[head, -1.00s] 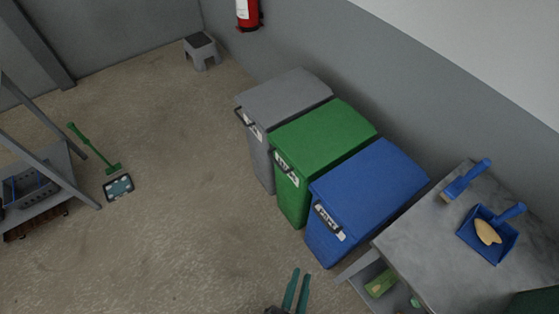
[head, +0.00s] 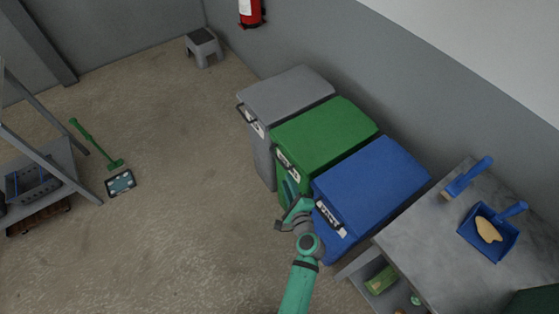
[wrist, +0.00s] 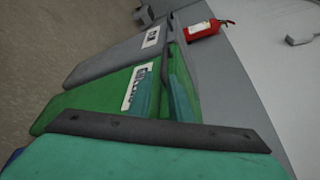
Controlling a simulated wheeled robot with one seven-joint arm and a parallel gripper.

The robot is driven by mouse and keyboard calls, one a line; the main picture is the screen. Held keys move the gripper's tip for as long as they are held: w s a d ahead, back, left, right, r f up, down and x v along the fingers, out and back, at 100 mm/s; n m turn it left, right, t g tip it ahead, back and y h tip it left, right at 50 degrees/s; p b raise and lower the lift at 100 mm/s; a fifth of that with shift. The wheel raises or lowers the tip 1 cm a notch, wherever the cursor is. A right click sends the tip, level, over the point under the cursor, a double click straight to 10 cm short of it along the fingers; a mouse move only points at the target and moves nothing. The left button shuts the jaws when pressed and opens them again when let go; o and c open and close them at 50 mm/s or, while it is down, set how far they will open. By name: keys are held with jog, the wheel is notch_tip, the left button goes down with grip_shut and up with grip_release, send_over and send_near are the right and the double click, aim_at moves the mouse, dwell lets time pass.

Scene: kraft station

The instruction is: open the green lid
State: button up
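The green lid (head: 325,133) lies closed on the green bin, between a grey and a blue bin. It also shows in the wrist view (wrist: 75,103). A dark handle and a white label (head: 286,163) are at its front edge. My gripper (head: 289,186) is just in front of the green bin, below the handle in the head view. In the wrist view the two teal fingers (wrist: 163,92) stand apart close to the label and handle. Nothing is seen held. Whether the fingers touch the handle is hard to tell.
The grey bin (head: 287,93) and blue bin (head: 372,185) stand close on either side. A grey table (head: 440,250) with a blue brush and dustpan is at the right. A wall runs behind the bins.

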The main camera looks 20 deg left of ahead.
aim_at(281, 164)
jog(key=shift+y, duration=0.4)
jog(key=x, duration=1.1)
jog(key=shift+w+a+r, duration=0.2)
jog(key=shift+w+r, duration=0.1)
jog(key=shift+w, duration=0.1)
grip_shut()
